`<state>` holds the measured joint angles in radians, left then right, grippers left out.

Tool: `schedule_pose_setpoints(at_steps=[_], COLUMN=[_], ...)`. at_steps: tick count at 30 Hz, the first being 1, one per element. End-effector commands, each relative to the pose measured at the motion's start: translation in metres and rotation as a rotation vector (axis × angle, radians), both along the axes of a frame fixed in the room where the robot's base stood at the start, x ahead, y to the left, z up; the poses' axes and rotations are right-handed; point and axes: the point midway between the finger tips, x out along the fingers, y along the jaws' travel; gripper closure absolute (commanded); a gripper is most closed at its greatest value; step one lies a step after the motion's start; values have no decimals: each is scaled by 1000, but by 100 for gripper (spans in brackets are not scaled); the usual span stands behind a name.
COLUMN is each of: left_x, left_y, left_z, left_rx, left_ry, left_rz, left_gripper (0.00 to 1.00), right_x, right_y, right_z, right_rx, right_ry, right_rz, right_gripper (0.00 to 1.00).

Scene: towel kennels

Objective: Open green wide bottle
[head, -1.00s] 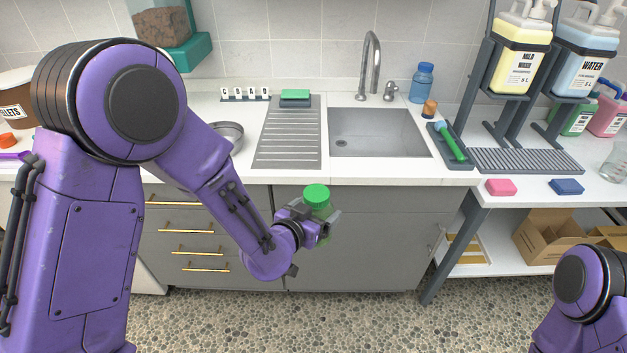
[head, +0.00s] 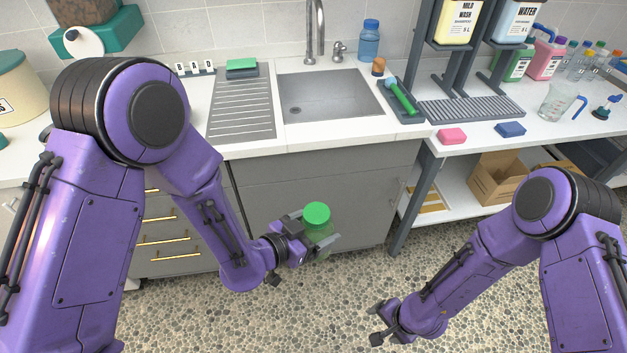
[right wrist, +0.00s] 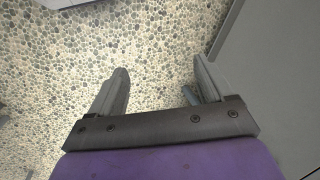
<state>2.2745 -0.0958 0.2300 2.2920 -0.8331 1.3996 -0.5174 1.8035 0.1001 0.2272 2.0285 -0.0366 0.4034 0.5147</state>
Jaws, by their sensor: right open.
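The green wide bottle (head: 318,238) is see-through green with a bright green cap (head: 317,213) on top. It stands about upright in the air in front of the grey sink cabinet. My left gripper (head: 319,241) is shut around the bottle's body below the cap. The cap is on the bottle. My right gripper (head: 371,322) is lower and to the right of the bottle, apart from it, over the pebbled floor. In the right wrist view its two fingers (right wrist: 160,82) are spread wide with nothing between them.
The counter's front edge and sink (head: 325,95) lie behind the bottle. A side table (head: 480,148) on the right holds a pink sponge (head: 452,136), a blue sponge (head: 510,129) and a dispenser rack. A cardboard box (head: 497,180) sits on its lower shelf. Floor in front is clear.

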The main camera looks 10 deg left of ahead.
Motion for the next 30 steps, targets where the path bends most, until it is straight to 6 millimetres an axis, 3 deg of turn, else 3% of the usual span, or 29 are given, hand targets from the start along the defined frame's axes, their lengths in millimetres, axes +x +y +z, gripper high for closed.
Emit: schedule_pose_setpoints(at_steps=[1, 5, 9, 13, 19, 24, 27, 30], left_x=[0, 0, 0, 0, 0, 0, 0, 0], left_y=[0, 0, 0, 0, 0, 0, 0, 0], left_z=[0, 0, 1, 1, 0, 0, 0, 0], left_rx=[-1, 0, 0, 0, 0, 0, 0, 0], left_ry=[-1, -1, -1, -1, -1, -1, 0, 0], left_rz=[0, 1, 1, 1, 1, 1, 1, 1], left_gripper=[99, 99, 99, 99, 99, 99, 99, 99], right_x=[25, 81, 131, 156, 167, 147, 132, 123], right_y=[20, 65, 101, 130, 168, 192, 201, 204], right_z=[6, 36, 94, 161, 273, 351, 376, 389], right_rx=[57, 170, 209, 184, 58, -97, -171, -219], right_ry=[19, 107, 182, 211, 207, 157, 127, 109], right_rz=[-3, 2, 37, 93, 178, 235, 257, 265], right_gripper=[19, 19, 19, 19, 19, 19, 19, 19])
